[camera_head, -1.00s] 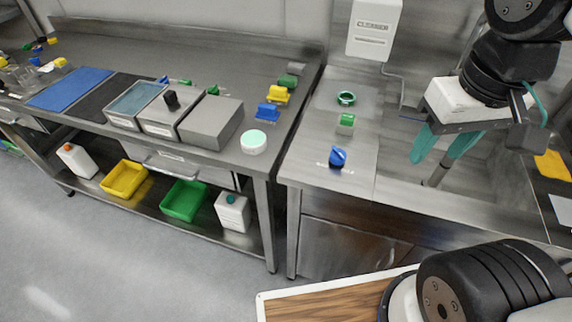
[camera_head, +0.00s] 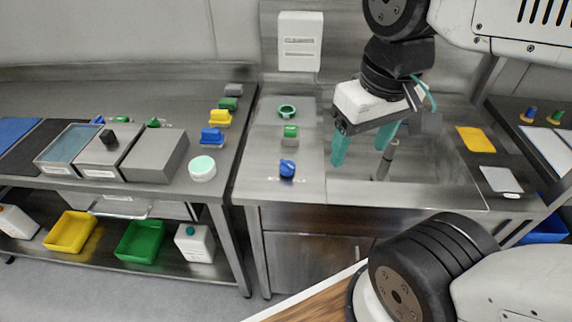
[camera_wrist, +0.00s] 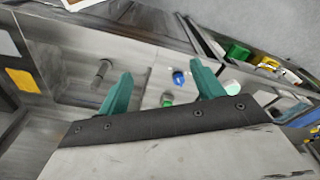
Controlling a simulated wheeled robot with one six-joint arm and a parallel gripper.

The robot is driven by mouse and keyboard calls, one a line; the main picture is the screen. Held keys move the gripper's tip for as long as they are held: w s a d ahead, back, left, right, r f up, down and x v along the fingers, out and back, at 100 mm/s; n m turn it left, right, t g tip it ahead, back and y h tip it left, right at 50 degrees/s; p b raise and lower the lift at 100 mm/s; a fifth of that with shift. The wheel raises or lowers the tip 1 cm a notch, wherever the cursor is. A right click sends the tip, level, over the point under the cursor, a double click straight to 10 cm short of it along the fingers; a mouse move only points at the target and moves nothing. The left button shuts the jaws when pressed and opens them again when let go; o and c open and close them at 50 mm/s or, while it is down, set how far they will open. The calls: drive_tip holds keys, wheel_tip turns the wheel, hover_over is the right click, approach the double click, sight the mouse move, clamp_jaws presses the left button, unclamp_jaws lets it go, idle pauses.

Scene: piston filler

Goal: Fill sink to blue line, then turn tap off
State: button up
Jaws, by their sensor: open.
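The steel sink (camera_head: 430,185) is at the right of the counter in the head view. A grey upright pipe (camera_head: 386,160) stands in it and also shows in the wrist view (camera_wrist: 102,72). A blue knob (camera_head: 287,169) sits on the counter left of the sink; the wrist view shows it (camera_wrist: 178,77) too. My gripper (camera_head: 362,148) is open and empty, its teal fingers pointing down above the sink's left part, right of the knob and apart from it. In the wrist view, the knob lies between the fingers (camera_wrist: 161,70). I cannot make out a tap spout, blue line or water level.
A green block (camera_head: 290,132) and green ring (camera_head: 287,111) stand behind the knob. A white dispenser (camera_head: 300,42) hangs on the wall. A yellow cloth (camera_head: 475,139) lies right of the sink. The left bench holds grey boxes (camera_head: 154,156) and a round white tub (camera_head: 202,168).

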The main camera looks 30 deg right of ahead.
drive_tip(key=shift+a+f, duration=0.1)
drive_tip(key=n+g+h, duration=0.4)
drive_tip(key=n, duration=0.8)
approach(287, 165)
drive_tip(key=f, duration=0.1)
drive_tip(key=x, duration=0.8)
drive_tip(key=shift+s+r, duration=0.15)
drive_tip(key=c, duration=1)
